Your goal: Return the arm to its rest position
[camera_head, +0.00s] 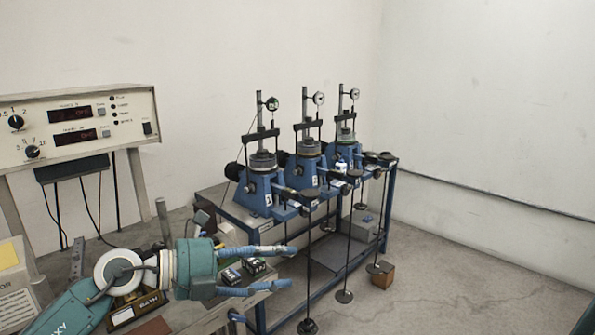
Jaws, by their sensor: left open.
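My left gripper (288,267) reaches in from the lower left, with its teal wrist and two blue-sleeved fingers spread apart. It is open, and nothing shows between the fingers. It points right, in front of the blue lever frames. Three blue lever frames (262,190) stand in a row on a blue-legged table, each with a round dial gauge on top. Rods with round weights hang from their levers. At the bottom right corner a small teal piece (590,318) shows; I cannot tell what it is. My right gripper does not show.
A control panel (75,125) with knobs and red displays stands at the left. Small dark items (243,270) lie on a low bench (205,308) close to my left fingers. A brown block (383,275) sits on the floor under the weights. The floor at right is clear.

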